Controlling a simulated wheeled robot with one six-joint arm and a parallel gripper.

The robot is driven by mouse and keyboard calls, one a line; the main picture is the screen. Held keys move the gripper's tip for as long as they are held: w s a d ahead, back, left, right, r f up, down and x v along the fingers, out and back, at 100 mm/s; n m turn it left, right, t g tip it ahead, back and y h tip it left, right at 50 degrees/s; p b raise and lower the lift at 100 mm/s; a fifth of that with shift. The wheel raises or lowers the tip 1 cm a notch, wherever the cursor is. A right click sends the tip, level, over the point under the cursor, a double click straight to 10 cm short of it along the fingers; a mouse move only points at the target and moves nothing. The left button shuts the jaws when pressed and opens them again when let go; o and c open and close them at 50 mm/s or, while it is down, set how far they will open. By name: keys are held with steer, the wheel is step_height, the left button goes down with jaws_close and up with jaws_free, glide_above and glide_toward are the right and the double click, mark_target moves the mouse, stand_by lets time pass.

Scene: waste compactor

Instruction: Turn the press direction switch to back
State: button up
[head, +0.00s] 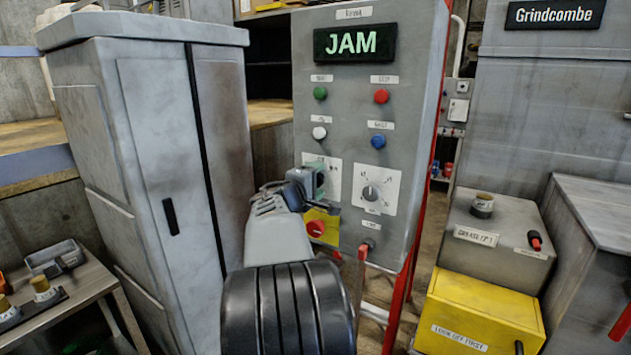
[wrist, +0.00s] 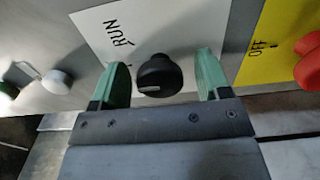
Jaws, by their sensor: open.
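The grey control panel (head: 345,100) stands ahead with a lit display reading "JAM". In the wrist view, a black rotary knob (wrist: 160,77) sits on a white plate (wrist: 185,25), with "RUN" legible. A short pale mark shows on the knob's lower left side. Any other position label on the plate is hidden. My gripper (wrist: 164,80) is open, with one green finger on each side of the knob and a visible gap to both. In the head view, my gripper (head: 312,188) covers this knob and much of its plate.
A red button on a yellow plate (wrist: 255,55) marked "OFF" is close to my right finger. Another dial (head: 370,192) is to the right on the panel. Green (head: 320,93), red (head: 381,96), white (head: 319,132) and blue (head: 378,141) buttons are above. A grey cabinet (head: 150,130) stands left.

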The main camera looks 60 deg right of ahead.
steer(key=shift+c, duration=0.5)
steer(key=c, duration=0.8)
steer(key=shift+f, duration=0.1)
steer(key=n+b, duration=0.2)
steer(key=n, duration=0.7)
steer(key=shift+n, duration=0.6)
